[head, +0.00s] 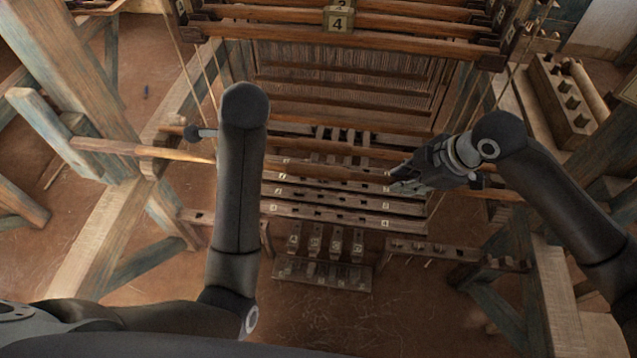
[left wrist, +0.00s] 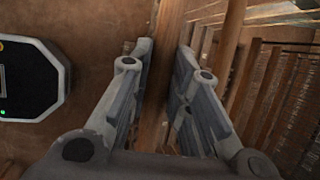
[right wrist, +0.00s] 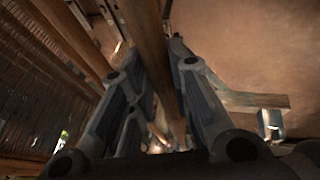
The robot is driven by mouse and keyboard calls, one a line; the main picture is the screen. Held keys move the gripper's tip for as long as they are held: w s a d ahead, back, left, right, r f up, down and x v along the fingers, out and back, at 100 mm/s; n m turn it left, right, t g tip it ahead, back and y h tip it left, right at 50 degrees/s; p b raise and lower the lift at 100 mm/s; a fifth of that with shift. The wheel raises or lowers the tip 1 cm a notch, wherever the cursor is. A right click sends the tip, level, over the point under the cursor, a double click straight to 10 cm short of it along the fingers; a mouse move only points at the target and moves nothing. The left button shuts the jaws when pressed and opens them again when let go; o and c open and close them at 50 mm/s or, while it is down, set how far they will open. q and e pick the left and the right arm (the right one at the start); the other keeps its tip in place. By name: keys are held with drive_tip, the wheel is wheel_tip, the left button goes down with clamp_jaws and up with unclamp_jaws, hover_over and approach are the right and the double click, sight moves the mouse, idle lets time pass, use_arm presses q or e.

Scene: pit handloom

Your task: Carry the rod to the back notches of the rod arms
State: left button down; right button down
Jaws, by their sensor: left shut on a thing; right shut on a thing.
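The rod (head: 320,171) is a long brown wooden bar lying crosswise in front of the loom in the head view. My right gripper (head: 398,182) is shut on its right part; the right wrist view shows the rod (right wrist: 148,38) running between the fingers (right wrist: 152,58). My left gripper is hidden behind my own arm in the head view. In the left wrist view its fingers (left wrist: 166,58) are around the rod (left wrist: 164,72). The rod's left end overlaps a pale blue-grey timber (head: 50,130) in the picture; contact cannot be told. I cannot make out the back notches.
The loom's frames and warp threads (head: 345,95) stand behind the rod. Slotted, numbered wooden bars (head: 340,210) and treadles lie below it. A stout timber post (head: 70,75) is at left. A wooden box with pegs (head: 565,105) is at right. Bare floor shows in front.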

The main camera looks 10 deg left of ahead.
sight(203, 160)
use_arm(q)
drive_tip(key=shift+f+b, duration=0.4)
drive_tip(key=shift+f, duration=0.25)
use_arm(e)
drive_tip(key=shift+w+f, duration=0.1)
drive_tip(key=shift+f, duration=0.55)
use_arm(q)
drive_tip(key=shift+f+b, duration=0.6)
drive_tip(key=shift+b, duration=0.05)
use_arm(e)
drive_tip(key=shift+d+f, duration=0.15)
drive_tip(key=shift+f, duration=0.5)
use_arm(q)
drive_tip(key=c, duration=1.3)
unclamp_jaws()
drive_tip(key=shift+c, duration=0.2)
use_arm(e)
drive_tip(key=c, duration=1.3)
unclamp_jaws()
drive_tip(key=shift+c, duration=0.2)
use_arm(q)
drive_tip(key=o, duration=0.8)
drive_tip(key=shift+d, duration=0.1)
use_arm(e)
drive_tip(key=shift+a, duration=0.2)
use_arm(q)
drive_tip(key=a, duration=0.7)
drive_tip(key=shift+s+a, duration=0.1)
drive_tip(key=shift+a, duration=0.1)
